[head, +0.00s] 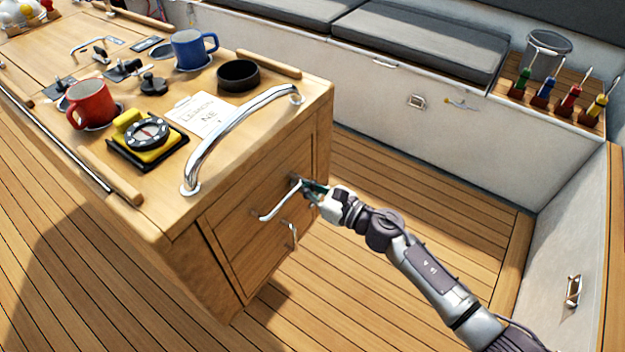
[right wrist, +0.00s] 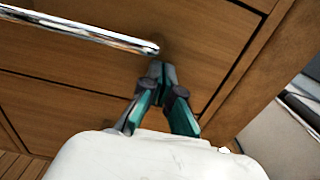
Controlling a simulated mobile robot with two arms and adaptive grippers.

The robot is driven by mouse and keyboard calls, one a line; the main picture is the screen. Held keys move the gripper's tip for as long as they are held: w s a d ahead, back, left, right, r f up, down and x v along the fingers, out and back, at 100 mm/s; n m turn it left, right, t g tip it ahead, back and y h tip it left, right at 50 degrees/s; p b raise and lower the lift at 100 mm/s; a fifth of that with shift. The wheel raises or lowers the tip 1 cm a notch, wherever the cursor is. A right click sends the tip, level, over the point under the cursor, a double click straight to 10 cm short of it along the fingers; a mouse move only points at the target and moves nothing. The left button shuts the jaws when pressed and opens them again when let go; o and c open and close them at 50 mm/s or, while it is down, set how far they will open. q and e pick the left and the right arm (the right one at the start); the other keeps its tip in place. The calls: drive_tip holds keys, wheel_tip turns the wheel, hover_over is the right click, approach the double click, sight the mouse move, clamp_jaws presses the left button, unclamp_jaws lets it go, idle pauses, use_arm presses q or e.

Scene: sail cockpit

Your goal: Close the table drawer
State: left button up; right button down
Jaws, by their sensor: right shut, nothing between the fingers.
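The table drawer (head: 262,222) is in the end face of the wooden table (head: 318,110). Its wooden front looks about level with the surrounding frame; a small gap is hard to judge. A chrome bar handle (head: 278,205) crosses the front, and it also shows in the right wrist view (right wrist: 85,30). My right gripper (head: 308,187) is shut and empty at the handle's right end. In the right wrist view its fingertips (right wrist: 162,70) are against or very close to the drawer front, just beside the handle's end, not around it. My left gripper is out of view.
A lower handle (head: 291,235) sits beneath. A chrome grab rail (head: 235,130) curves over the table's end. The tabletop holds a red mug (head: 90,103), a blue mug (head: 190,50) and a yellow compass (head: 148,135). Bare deck (head: 430,190) lies between table and bench.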

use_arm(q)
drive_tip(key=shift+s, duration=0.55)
use_arm(e)
drive_tip(key=shift+a+r, duration=0.25)
drive_tip(key=shift+r, duration=0.05)
